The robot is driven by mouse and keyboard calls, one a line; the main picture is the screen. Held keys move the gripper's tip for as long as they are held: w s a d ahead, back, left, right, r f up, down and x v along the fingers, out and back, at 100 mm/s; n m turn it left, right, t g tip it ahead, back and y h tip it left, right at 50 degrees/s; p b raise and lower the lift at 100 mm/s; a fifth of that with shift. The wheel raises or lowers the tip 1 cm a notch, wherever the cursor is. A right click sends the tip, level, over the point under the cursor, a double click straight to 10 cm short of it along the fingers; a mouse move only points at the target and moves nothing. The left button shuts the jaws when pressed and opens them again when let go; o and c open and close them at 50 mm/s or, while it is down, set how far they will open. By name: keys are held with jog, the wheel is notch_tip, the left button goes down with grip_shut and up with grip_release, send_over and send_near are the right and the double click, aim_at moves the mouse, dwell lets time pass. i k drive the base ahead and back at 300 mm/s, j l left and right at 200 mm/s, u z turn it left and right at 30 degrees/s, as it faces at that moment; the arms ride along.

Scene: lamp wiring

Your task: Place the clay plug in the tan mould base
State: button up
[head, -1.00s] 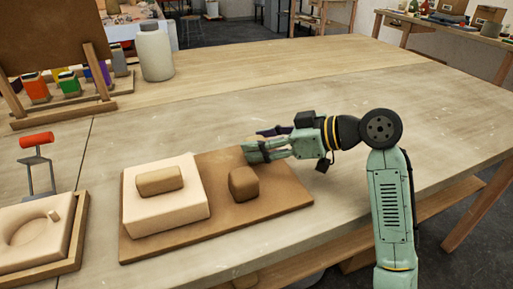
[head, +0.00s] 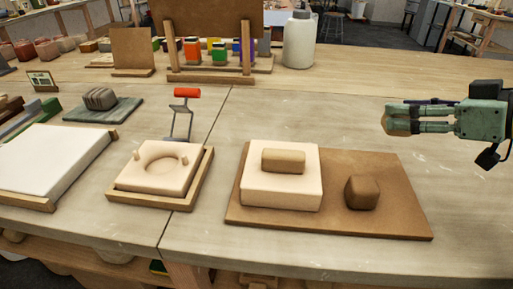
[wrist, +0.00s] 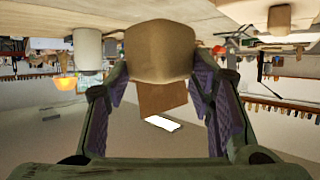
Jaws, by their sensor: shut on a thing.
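My gripper (head: 390,120) is at the right of the head view, raised above the table. It is shut on a tan-brown clay lump, taken as the clay plug (wrist: 160,50), which sits between the purple-padded fingers in the wrist view. In the head view only a little of the plug shows at the fingertips. The tan mould base (head: 135,179), a pale tan block with a round hollow and small pegs, sits in a wooden tray (head: 190,195) left of centre. My gripper is far to the right of it and apart from it.
A brown board (head: 390,220) carries a cream block (head: 255,195) with a brown slab (head: 283,160) on top, and a dark brown lump (head: 361,192). A red-handled tool (head: 186,93) stands behind the mould base. A white slab (head: 45,160) lies at left.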

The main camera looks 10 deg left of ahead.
aim_at(162, 168)
jog(key=k, duration=1)
